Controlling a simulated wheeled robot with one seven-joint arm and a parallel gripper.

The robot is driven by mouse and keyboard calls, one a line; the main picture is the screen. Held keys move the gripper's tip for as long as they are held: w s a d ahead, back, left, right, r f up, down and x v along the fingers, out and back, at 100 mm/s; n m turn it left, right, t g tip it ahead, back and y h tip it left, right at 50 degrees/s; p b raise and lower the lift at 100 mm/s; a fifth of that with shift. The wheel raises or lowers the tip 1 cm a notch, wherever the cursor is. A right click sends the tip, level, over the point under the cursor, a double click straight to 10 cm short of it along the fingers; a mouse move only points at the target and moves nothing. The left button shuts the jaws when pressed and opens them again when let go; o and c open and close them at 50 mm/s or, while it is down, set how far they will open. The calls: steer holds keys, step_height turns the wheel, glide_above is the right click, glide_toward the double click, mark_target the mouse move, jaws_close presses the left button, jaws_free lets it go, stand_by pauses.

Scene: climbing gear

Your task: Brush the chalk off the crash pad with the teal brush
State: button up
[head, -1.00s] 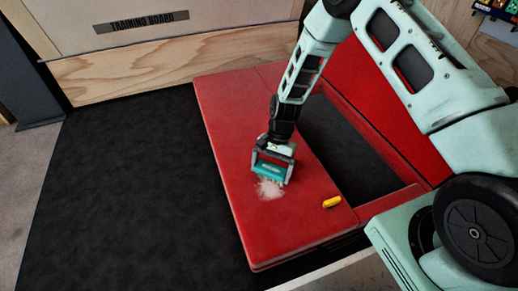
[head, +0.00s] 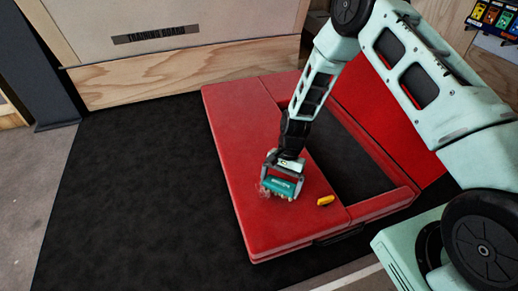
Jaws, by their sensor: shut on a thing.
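The red crash pad (head: 237,135) lies on the black floor mat in the head view. My gripper (head: 283,178) is shut on the teal brush (head: 279,186) and holds it low over the pad's near half, bristles downward. The bristles seem to be at the pad's surface, but contact is hard to tell. A faint patch of white chalk (head: 263,189) shows just left of the brush. Any chalk under the brush is hidden.
A small yellow object (head: 325,200) lies on the pad right of the brush. A wooden training board (head: 190,85) stands behind the pad. The black floor mat (head: 140,190) to the left is clear.

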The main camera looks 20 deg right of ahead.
mark_target(280, 184)
steer(key=shift+r+p, duration=2.6)
steer(key=shift+r, duration=0.45)
